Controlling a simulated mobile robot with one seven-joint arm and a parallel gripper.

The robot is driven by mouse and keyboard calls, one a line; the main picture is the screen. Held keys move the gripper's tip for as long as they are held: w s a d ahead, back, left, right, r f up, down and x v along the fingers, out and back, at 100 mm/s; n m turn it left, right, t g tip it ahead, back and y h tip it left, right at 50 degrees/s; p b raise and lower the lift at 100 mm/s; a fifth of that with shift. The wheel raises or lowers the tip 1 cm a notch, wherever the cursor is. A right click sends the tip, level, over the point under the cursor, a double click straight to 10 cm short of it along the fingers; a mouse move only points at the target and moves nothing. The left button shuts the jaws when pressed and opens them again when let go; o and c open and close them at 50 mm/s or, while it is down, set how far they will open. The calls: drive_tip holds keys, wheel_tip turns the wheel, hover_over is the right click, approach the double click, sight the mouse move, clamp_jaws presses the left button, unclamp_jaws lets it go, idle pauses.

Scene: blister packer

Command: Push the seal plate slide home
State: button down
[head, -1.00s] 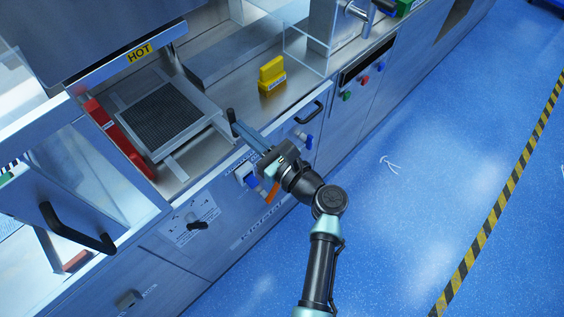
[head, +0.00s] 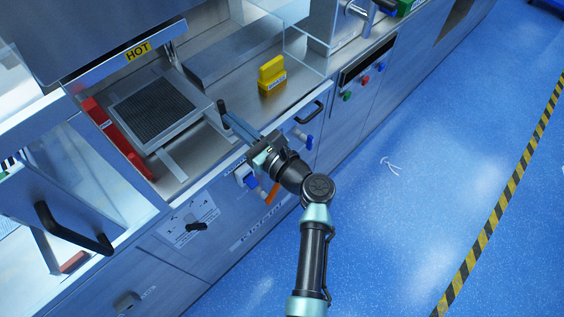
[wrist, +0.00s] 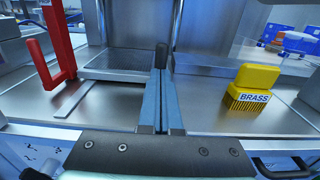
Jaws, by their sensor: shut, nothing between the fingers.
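The seal plate slide (head: 155,109), a metal plate with a dark gridded face, sits under the HOT-marked press in the head view. Its metal plate (wrist: 118,65) also shows in the wrist view, left of the fingers. A black upright handle (head: 222,110) stands near its right edge. My gripper (head: 231,118) is shut and empty, its blue fingers pointing at the handle. In the wrist view the handle (wrist: 161,55) is straight ahead of the fingertips (wrist: 161,76) and looks in contact; the exact contact is hard to see.
A red upright guard (head: 118,140) stands left of the plate. A yellow BRASS brush (head: 271,73) stands on the bench to the right. A clear box and machine parts lie beyond it. Bare metal bench and rail strips (head: 172,165) lie in front of the plate.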

drive_tip(key=shift+b+x, duration=0.45)
drive_tip(key=shift+x, duration=0.95)
drive_tip(key=p+v, duration=0.3)
drive_tip(key=v, duration=0.5)
idle(0.7)
